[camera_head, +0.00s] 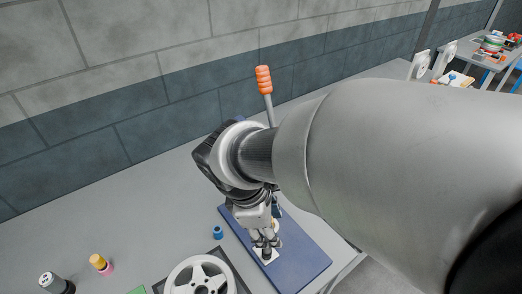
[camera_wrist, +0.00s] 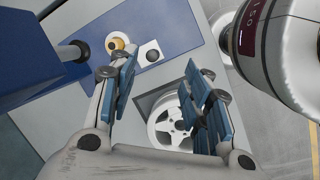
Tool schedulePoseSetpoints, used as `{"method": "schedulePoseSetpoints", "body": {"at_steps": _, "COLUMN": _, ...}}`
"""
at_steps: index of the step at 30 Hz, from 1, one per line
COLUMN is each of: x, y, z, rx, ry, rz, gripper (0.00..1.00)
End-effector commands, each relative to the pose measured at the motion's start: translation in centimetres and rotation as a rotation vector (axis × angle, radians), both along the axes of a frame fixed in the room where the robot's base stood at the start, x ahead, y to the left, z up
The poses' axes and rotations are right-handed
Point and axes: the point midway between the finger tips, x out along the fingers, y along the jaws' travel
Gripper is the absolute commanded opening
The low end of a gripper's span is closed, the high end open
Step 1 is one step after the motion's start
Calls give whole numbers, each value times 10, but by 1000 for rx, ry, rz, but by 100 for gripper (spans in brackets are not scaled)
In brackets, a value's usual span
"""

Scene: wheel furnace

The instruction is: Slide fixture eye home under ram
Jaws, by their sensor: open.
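The arbor press has a blue base (camera_head: 303,252) and an orange-gripped lever (camera_head: 264,80). In the wrist view its blue body (camera_wrist: 105,22) is at upper left, and a metal ram (camera_wrist: 70,52) with a dark end sticks out of it. I cannot tell which part is the fixture eye. My gripper (camera_head: 265,243) is over the base near the white plate; its blue-padded fingers (camera_wrist: 161,75) are apart with nothing between them.
A silver spoked wheel (camera_head: 198,277) lies in a dark square frame left of the press. A small blue cylinder (camera_head: 218,232), a yellow-and-pink piece (camera_head: 100,263) and a dark, white-topped cylinder (camera_head: 53,282) stand on the grey table. My arm hides the right side.

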Motion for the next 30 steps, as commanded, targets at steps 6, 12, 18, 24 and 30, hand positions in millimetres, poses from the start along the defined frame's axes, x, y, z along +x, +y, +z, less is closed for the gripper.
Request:
{"method": "schedulePoseSetpoints", "body": {"at_steps": 6, "x": 10, "y": 48, "z": -29, "rx": -154, "ry": 112, "rz": 386, "gripper": 45}}
{"method": "schedulePoseSetpoints", "body": {"at_steps": 12, "x": 12, "y": 55, "z": -42, "rx": -186, "ry": 135, "rz": 465, "gripper": 45}}
{"method": "schedulePoseSetpoints", "body": {"at_steps": 18, "x": 16, "y": 43, "z": -73, "rx": -185, "ry": 137, "rz": 461, "gripper": 45}}
{"method": "schedulePoseSetpoints", "body": {"at_steps": 24, "x": 23, "y": 27, "z": -115, "rx": -185, "ry": 136, "rz": 459, "gripper": 45}}
{"method": "schedulePoseSetpoints", "body": {"at_steps": 30, "x": 29, "y": 12, "z": -155, "rx": -184, "ry": 137, "rz": 458, "gripper": 45}}
